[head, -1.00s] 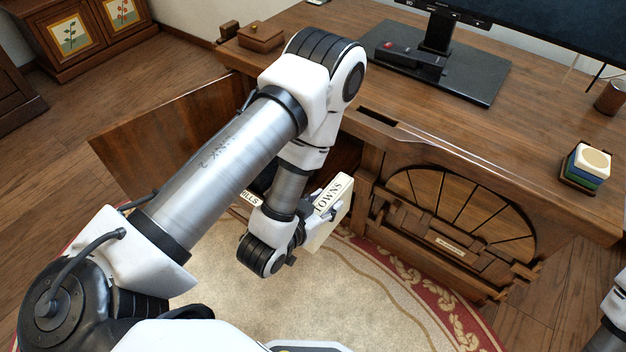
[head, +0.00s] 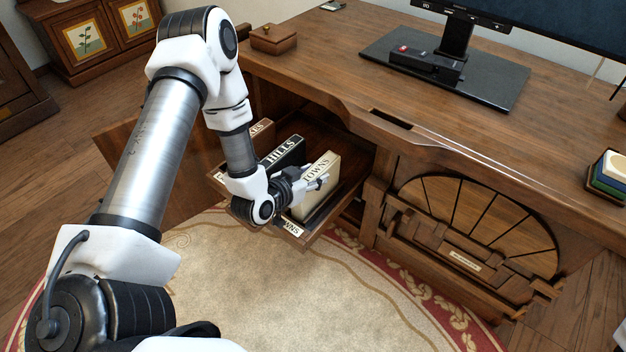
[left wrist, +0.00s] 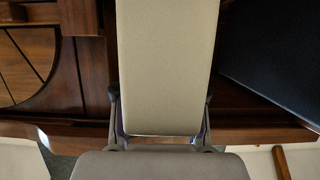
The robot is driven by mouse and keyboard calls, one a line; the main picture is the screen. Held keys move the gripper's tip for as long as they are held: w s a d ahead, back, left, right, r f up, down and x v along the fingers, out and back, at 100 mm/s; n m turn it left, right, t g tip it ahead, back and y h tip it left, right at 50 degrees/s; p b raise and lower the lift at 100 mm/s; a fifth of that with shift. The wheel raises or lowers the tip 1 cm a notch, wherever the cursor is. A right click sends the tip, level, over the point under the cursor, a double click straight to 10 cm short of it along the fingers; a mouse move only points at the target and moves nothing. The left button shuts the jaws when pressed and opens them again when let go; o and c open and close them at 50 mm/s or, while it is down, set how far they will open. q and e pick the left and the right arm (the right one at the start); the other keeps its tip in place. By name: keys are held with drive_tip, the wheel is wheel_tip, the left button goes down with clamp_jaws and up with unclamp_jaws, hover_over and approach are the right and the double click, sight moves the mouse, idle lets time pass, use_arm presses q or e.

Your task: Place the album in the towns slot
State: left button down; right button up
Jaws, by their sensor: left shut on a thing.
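The cream album marked TOWNS (head: 319,176) is upright at the right end of the pulled-out wooden drawer (head: 322,233). My left gripper (head: 309,187) is shut on the album from the front. A label ending in WNS (head: 292,228) is on the drawer's front edge, just below the album. The album's lower end is at the drawer, but I cannot tell whether it rests on the bottom. In the left wrist view the cream album (left wrist: 168,65) stands between the fingers, above the wooden front edge (left wrist: 255,135). My right gripper is out of view.
A black HILLS album (head: 282,153) stands left of the cream album, with a gap between them. The desk's carved fan panel (head: 470,215) is to the right. A monitor stand (head: 445,80) is on the desktop.

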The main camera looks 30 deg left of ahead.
use_arm(q)
drive_tip(key=shift+r, duration=0.1)
drive_tip(key=shift+f, duration=0.25)
drive_tip(key=c, duration=0.7)
unclamp_jaws()
drive_tip(key=shift+o, duration=0.2)
drive_tip(key=shift+r, duration=0.1)
